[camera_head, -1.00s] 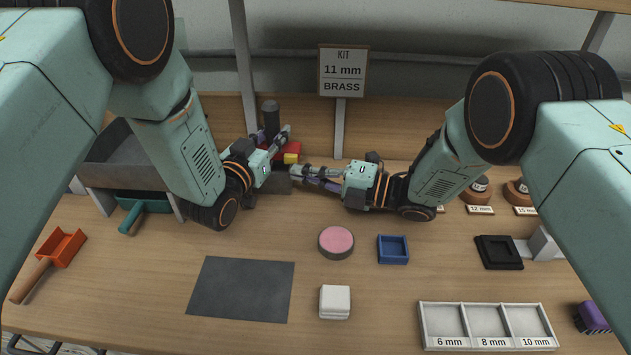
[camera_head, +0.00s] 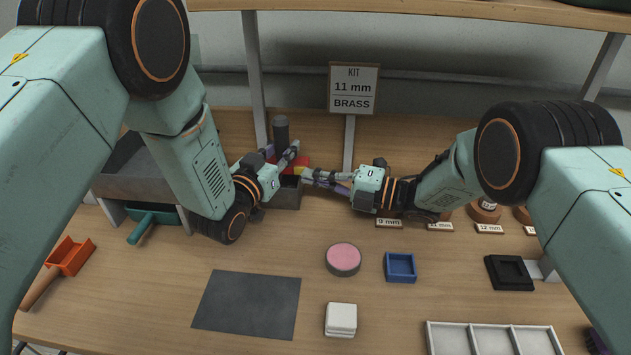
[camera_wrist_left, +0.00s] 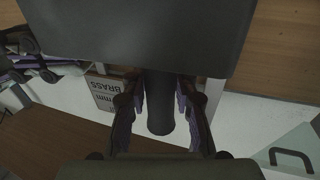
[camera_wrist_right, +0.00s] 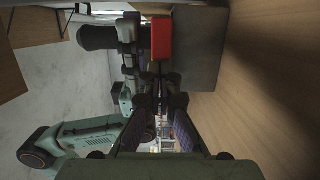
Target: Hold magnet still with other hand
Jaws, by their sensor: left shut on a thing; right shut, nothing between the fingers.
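A dark upright cylinder (camera_head: 281,132) stands at the back of the bench by a dark block (camera_head: 288,197). A red piece (camera_head: 296,161) with a little yellow sits beside the cylinder; it also shows in the right wrist view (camera_wrist_right: 161,38). I cannot tell which of these parts is the magnet. My left gripper (camera_head: 284,152) is shut around the cylinder, which shows between its fingers in the left wrist view (camera_wrist_left: 160,105). My right gripper (camera_head: 305,176) is shut and empty, its tips close to the red piece. Whether they touch it is unclear.
A kit sign (camera_head: 353,90) stands behind. A grey bin (camera_head: 130,170) is at left, with an orange scoop (camera_head: 70,256) in front. A pink-topped disc (camera_head: 343,258), blue tray (camera_head: 400,267), white block (camera_head: 341,319) and dark mat (camera_head: 247,304) lie on the front bench.

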